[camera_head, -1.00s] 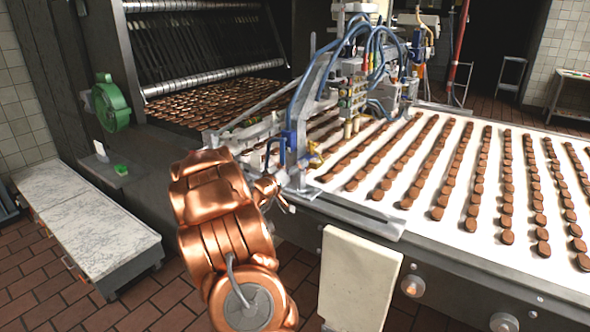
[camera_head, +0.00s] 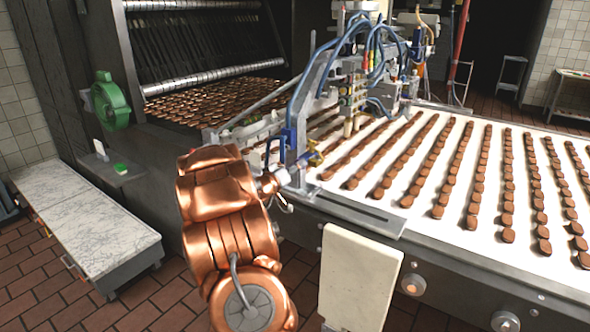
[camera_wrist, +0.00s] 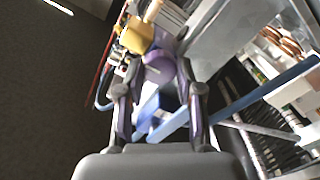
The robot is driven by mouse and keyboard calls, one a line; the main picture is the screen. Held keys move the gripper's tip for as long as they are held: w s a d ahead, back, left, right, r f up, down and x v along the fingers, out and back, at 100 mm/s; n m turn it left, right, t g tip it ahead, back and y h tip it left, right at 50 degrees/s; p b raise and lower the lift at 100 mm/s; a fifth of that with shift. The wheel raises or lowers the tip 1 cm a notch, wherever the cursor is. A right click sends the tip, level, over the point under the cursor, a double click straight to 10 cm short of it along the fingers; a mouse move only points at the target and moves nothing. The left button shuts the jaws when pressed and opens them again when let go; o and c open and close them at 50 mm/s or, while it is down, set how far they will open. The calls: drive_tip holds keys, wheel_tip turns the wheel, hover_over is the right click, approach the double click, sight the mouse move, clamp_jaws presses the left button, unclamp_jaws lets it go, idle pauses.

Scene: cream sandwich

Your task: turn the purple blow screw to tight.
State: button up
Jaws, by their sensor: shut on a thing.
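The purple blow screw (camera_wrist: 158,62) shows as a purple rounded piece between the fingertips in the wrist view. My gripper (camera_wrist: 159,78) is shut on it, one dark finger on each side. A yellow block (camera_wrist: 136,36) is just beyond the screw, and a blue part (camera_wrist: 160,108) lies below it in the picture. In the head view, my gripper (camera_head: 283,186) is at the near left corner of the depositing machine (camera_head: 352,92). The screw cannot be made out there, and its tightness cannot be read.
The white conveyor (camera_head: 468,180) carries rows of brown biscuits right of my arm. Blue hoses (camera_head: 345,38) and metal frames crowd the gripper. A cream panel (camera_head: 358,275) hangs on the conveyor's near side. A marble-topped cabinet (camera_head: 85,222) stands left; brick floor lies between.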

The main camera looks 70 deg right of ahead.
idle(0.3)
drive_tip(key=o, duration=1.2)
drive_tip(key=shift+c, duration=0.2)
drive_tip(key=v, duration=1.2)
